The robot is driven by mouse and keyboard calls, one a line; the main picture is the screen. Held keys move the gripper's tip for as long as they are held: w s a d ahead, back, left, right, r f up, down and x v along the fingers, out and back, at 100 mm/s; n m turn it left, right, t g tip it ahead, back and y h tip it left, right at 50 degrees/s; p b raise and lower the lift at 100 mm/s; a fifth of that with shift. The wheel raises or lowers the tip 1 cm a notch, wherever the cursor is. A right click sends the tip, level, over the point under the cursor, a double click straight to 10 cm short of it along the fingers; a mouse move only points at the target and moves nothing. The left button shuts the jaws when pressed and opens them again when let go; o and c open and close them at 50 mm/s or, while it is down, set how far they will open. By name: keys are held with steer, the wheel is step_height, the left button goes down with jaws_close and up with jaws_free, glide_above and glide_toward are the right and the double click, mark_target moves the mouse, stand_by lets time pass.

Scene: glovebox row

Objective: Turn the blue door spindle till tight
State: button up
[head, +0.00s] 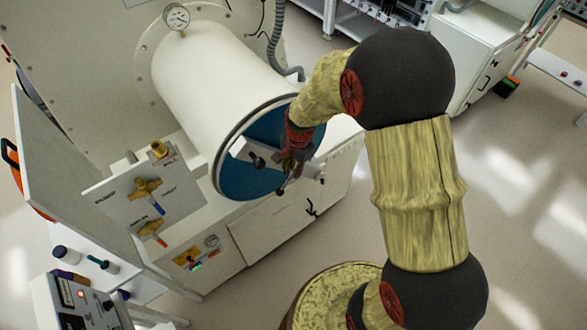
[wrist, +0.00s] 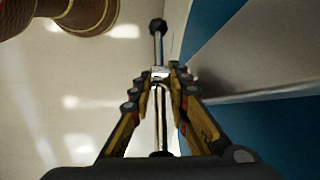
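The blue round door (head: 240,180) closes the end of the white cylindrical chamber (head: 205,75). A pale crossbar (head: 242,150) runs across it, and it also shows in the wrist view (wrist: 245,92). My gripper (head: 290,168) is at the door's front, over its middle-right part, and hides the spindle's centre. In the wrist view the spindle's metal handle bar (wrist: 158,48), with black knobs at its ends, runs lengthwise between the fingers. My gripper (wrist: 162,74) has both fingertips drawn in close against the bar's middle and looks shut on it.
A valve panel (head: 150,200) with brass valves stands left of the door. A gauge (head: 177,17) sits on top of the chamber. Bottles (head: 65,254) and an instrument box (head: 85,300) are at the lower left. The floor to the right (head: 520,200) is clear.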

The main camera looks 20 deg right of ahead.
steer(key=shift+c, duration=0.6)
jaws_close()
